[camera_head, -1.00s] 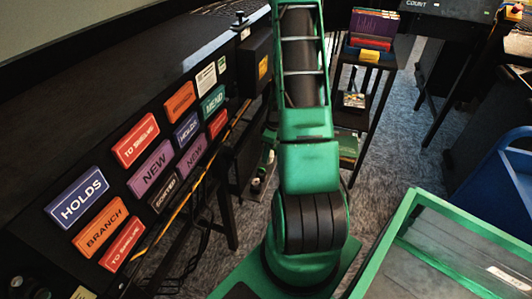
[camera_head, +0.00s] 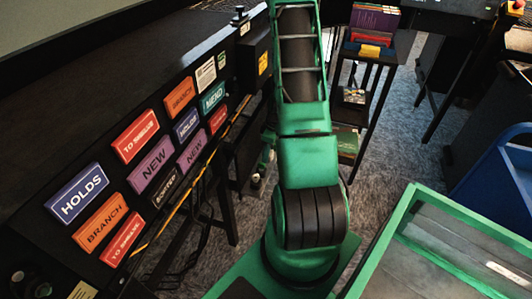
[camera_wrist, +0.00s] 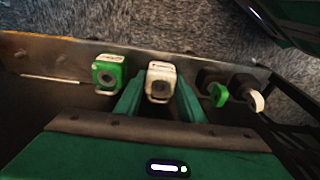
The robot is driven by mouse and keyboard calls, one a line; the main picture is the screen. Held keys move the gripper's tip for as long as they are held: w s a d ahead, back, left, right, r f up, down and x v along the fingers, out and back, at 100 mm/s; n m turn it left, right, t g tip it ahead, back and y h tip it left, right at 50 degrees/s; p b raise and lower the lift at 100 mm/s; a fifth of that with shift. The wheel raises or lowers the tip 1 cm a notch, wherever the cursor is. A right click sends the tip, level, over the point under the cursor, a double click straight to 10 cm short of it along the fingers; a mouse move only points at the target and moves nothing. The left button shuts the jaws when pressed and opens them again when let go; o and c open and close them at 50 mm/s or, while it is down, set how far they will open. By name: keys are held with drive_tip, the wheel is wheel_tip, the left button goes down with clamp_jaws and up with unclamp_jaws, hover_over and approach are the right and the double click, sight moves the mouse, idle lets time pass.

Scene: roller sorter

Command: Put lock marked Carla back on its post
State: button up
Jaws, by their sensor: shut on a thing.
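In the wrist view, my gripper (camera_wrist: 159,100) has its two green fingers on either side of a white lock (camera_wrist: 161,80) and is shut on it. This lock has a dark round middle and a small label too blurred to read as a name. It is in front of a metal rail (camera_wrist: 50,54); I cannot tell whether it sits on a post. A green lock (camera_wrist: 108,72) with a light label hangs just left of it. To the right are two dark round pieces, one with a green part (camera_wrist: 219,95) and one with a white part (camera_wrist: 257,101). In the head view my arm hides the gripper.
In the head view, a black sloped panel with coloured signs, such as HOLDS (camera_head: 77,194), lies at the left. A narrow shelf of books (camera_head: 375,17) stands at the back. A green-rimmed tray (camera_head: 385,243) and a blue bin (camera_head: 490,185) are at the right. Carpet shows between them.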

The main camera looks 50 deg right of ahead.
drive_tip(key=shift+f, duration=0.15)
idle(0.5)
drive_tip(key=o, duration=1.2)
drive_tip(key=r, duration=0.3)
drive_tip(key=s+r, duration=0.1)
drive_tip(key=r, duration=0.6)
drive_tip(key=shift+s+d+r, duration=0.2)
drive_tip(key=shift+d+r, duration=0.1)
